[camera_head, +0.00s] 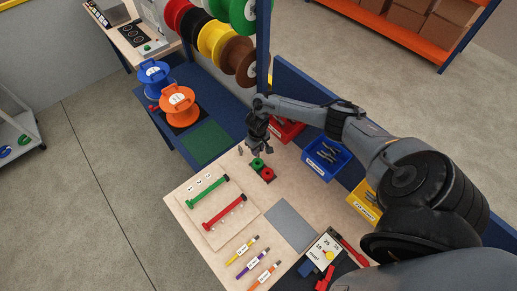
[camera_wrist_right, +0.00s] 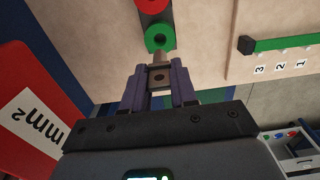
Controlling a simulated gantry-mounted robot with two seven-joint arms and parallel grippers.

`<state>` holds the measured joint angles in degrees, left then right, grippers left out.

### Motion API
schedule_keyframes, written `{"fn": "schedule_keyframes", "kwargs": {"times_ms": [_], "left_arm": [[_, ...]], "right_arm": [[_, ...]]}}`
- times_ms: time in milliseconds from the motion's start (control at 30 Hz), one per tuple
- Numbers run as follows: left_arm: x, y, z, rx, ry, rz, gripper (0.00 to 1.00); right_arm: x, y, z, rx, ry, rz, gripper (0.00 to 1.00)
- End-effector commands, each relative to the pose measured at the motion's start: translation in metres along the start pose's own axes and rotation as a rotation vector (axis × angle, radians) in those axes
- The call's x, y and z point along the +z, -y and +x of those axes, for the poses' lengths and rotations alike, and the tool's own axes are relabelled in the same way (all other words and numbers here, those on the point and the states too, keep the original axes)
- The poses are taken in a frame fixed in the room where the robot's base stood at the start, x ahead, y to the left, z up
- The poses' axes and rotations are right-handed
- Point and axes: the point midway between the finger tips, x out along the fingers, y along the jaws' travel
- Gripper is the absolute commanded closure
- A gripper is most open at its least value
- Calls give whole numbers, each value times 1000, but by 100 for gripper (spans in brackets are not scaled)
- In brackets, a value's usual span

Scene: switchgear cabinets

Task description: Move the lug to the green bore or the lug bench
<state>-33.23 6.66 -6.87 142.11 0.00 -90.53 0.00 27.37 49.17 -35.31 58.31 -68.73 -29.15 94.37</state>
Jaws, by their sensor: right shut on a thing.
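My right gripper (camera_head: 258,151) is over the wooden bench, just behind the small dark block with the green bore (camera_head: 257,163) and the red bore (camera_head: 267,174). In the right wrist view its fingers (camera_wrist_right: 159,80) are shut on a small metal lug (camera_wrist_right: 159,60). The lug's narrow end points at the green bore (camera_wrist_right: 160,38) and overlaps its near edge in the picture. I cannot tell whether it touches the green ring. The red bore (camera_wrist_right: 152,6) lies beyond it. My left gripper is not in view.
A board with a green bar (camera_head: 208,191) and a red bar (camera_head: 224,211) lies left of the block. A grey plate (camera_head: 291,225) and several marked pens lie nearer. Blue (camera_head: 327,158) and yellow (camera_head: 364,201) bins line the right edge. Cable spools (camera_head: 177,102) stand behind.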

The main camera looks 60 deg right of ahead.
Motion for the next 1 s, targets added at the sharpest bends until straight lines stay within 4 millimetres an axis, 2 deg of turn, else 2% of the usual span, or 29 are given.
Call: {"fn": "schedule_keyframes", "kwargs": {"times_ms": [367,1000], "left_arm": [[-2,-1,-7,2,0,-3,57],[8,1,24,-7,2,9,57]], "right_arm": [[0,0,-2,0,0,1,100],[0,0,44,0,0,2,100]]}}
